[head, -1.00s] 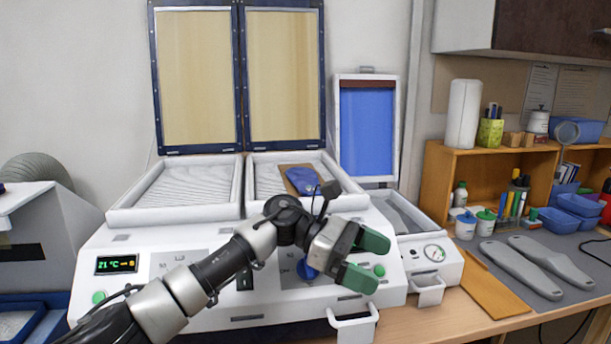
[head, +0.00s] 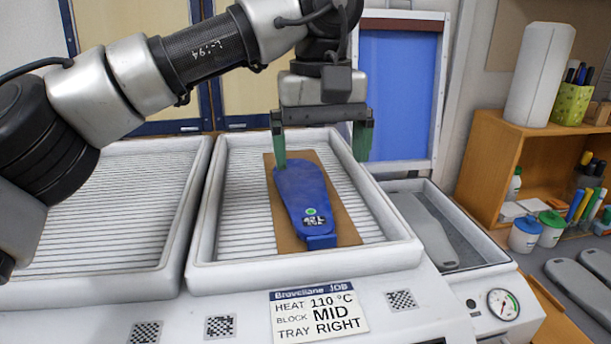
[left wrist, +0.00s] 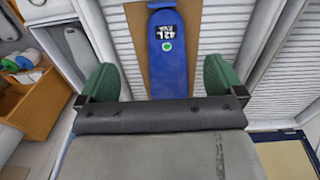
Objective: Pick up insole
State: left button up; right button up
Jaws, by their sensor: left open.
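A blue insole (head: 300,195) lies on a brown board (head: 338,205) in the right tray (head: 398,258) of the white machine. It carries a green dot and a white printed mark at its near end. My left gripper (head: 322,150) points down over the far end of the insole, its green fingers apart and empty. One finger overlaps the insole's far left edge in the head view; I cannot tell if it touches. In the left wrist view the insole (left wrist: 167,50) lies between the two open fingers (left wrist: 161,80). My right gripper is out of view.
The left tray (head: 95,215) is empty and ribbed. A label on the machine (head: 318,313) reads 110 °C, block MID, tray RIGHT. A side unit (head: 470,250) with a grey sole-shaped block (head: 425,228) and a gauge stands right. A wooden shelf (head: 490,165) stands beyond.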

pick_arm(q)
send_over(314, 219)
jog(key=f, duration=0.5)
jog(key=shift+s+d, duration=0.1)
jog(key=shift+s, duration=0.15)
jog(key=f, duration=0.1)
jog(key=f+p, duration=0.1)
jog(key=f, duration=0.2)
jog(key=shift+w+a+f+p, duration=0.2)
jog(key=shift+w+f+p, duration=0.1)
jog(key=shift+f+p, duration=0.1)
jog(key=shift+f, duration=0.25)
jog(key=c, duration=1)
jog(key=shift+c, duration=0.2)
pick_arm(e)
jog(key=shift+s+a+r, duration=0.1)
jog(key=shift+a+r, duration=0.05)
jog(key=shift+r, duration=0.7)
pick_arm(q)
jog(key=shift+r, duration=0.1)
